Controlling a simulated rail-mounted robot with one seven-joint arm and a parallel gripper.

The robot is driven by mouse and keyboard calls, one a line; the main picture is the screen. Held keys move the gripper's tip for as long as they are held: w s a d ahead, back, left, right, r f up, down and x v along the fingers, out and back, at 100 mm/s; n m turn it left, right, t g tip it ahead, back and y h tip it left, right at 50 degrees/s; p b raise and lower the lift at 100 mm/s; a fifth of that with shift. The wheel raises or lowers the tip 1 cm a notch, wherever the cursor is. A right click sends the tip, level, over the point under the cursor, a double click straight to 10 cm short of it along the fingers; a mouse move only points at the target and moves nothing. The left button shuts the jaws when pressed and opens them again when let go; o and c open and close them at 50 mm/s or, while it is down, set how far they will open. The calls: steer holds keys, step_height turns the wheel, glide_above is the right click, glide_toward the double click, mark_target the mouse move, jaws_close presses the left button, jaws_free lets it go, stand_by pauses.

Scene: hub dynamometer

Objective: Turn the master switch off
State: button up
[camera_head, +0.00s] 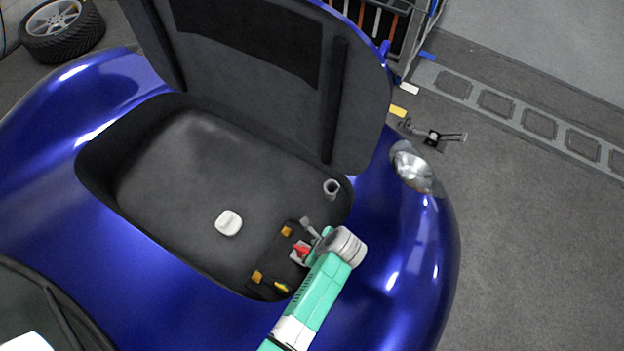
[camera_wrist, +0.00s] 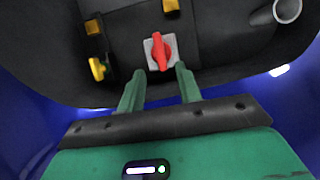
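The master switch is a red rotary key (camera_wrist: 162,51) on a light grey square plate (camera_wrist: 150,61), set in the dark floor of the car's front compartment. In the wrist view its red handle stands nearly upright in the picture. In the head view the red key (camera_head: 301,249) shows just left of my arm's end. My gripper (camera_wrist: 160,70) is open, with its two green fingers apart, one on each side of the key's lower end. I cannot tell whether either finger touches it. In the head view the fingers are mostly hidden by the wrist.
A white cap (camera_head: 229,222) and a grey cup-shaped fitting (camera_head: 331,187) are in the compartment. The blue body (camera_head: 420,240) rims it, and the raised lid (camera_head: 270,60) stands behind.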

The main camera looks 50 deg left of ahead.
mark_target(303, 251)
steer(key=b+x, duration=0.3)
steer(key=x, duration=0.4)
steer(key=shift+s+f+b, duration=0.1)
steer(key=shift+f+b, duration=0.15)
steer(key=shift+b, duration=0.05)
jaws_close()
